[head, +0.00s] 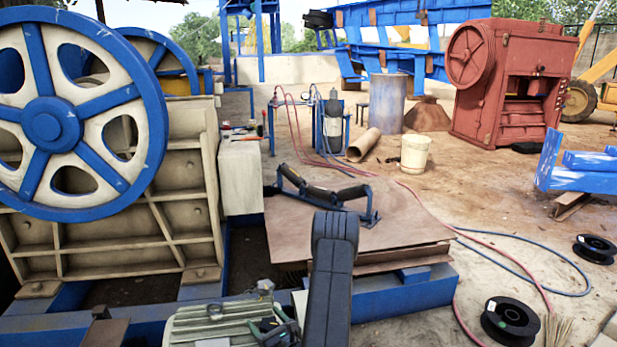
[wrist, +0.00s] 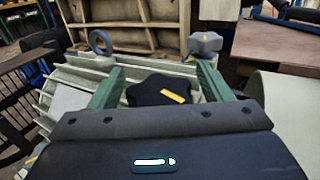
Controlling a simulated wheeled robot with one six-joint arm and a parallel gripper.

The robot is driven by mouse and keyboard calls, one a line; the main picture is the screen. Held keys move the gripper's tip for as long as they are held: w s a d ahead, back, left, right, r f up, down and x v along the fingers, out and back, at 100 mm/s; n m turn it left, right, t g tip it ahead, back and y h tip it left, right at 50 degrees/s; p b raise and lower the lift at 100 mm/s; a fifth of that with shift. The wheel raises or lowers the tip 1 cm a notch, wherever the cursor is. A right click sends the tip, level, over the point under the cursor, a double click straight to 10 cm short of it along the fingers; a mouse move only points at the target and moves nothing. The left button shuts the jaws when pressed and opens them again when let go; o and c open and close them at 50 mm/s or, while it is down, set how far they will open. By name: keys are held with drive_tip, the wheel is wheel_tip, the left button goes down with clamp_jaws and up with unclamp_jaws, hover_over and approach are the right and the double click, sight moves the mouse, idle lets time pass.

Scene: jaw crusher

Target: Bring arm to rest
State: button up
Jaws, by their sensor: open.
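My gripper (wrist: 162,67) is open, its two green fingers standing apart in the wrist view. A black star-shaped knob (wrist: 160,90) with a yellow mark shows between the fingers. I cannot tell whether the fingers touch it; nothing is seen clamped. Below lies a pale green finned motor (wrist: 75,82), also in the head view (head: 205,322) at the bottom. My dark arm link (head: 335,270) reaches down in front of the head camera, and the gripper end is partly hidden near the motor.
A grey knob (wrist: 205,42) and an eye ring (wrist: 101,42) stand close beyond the fingers. The crusher's large blue-and-cream flywheel (head: 60,120) rises at left. A brown plate (head: 400,230) lies behind my arm. Cable reels (head: 510,320) and hoses lie on the right floor.

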drive_tip(key=shift+m+t+h, duration=0.3)
drive_tip(key=p+v, duration=0.1)
drive_tip(key=v, duration=1)
drive_tip(key=shift+s+r, duration=0.1)
